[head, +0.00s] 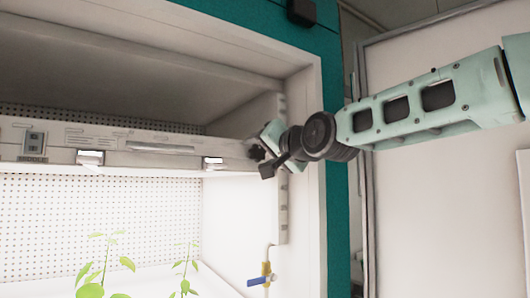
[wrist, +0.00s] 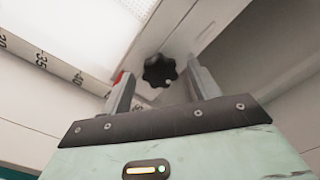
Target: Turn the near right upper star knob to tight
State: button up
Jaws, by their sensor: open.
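The black star knob (wrist: 160,70) shows in the wrist view, just beyond and between my fingertips, with a small light dot on its lower right lobe. In the head view the knob (head: 257,153) is a dark shape at the right end of the white lamp bar, beside my gripper (head: 262,150). My gripper (wrist: 160,84) is open, one finger to each side of the knob. The fingers look apart from the knob; the exact depth gap is hard to judge. In the head view my wrist partly hides the fingers.
The white lamp bar (head: 130,145) spans the chamber, with bright light below it. The slotted upright (head: 282,205) and chamber side wall are close to my wrist. A blue-handled valve (head: 262,281) sits lower right. Green plants (head: 92,285) stand below. A scale (wrist: 45,62) with numbers shows left.

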jog(key=shift+s+d+f+b, duration=0.2)
jog(key=shift+s+d+b, duration=0.25)
jog(key=shift+b, duration=0.55)
jog(key=shift+b+v, duration=0.8)
jog(key=shift+b, duration=0.45)
jog(key=b+v, duration=1.4)
jog(key=b, duration=0.4)
jog(key=shift+s+r, duration=0.2)
jog(key=shift+s, duration=0.05)
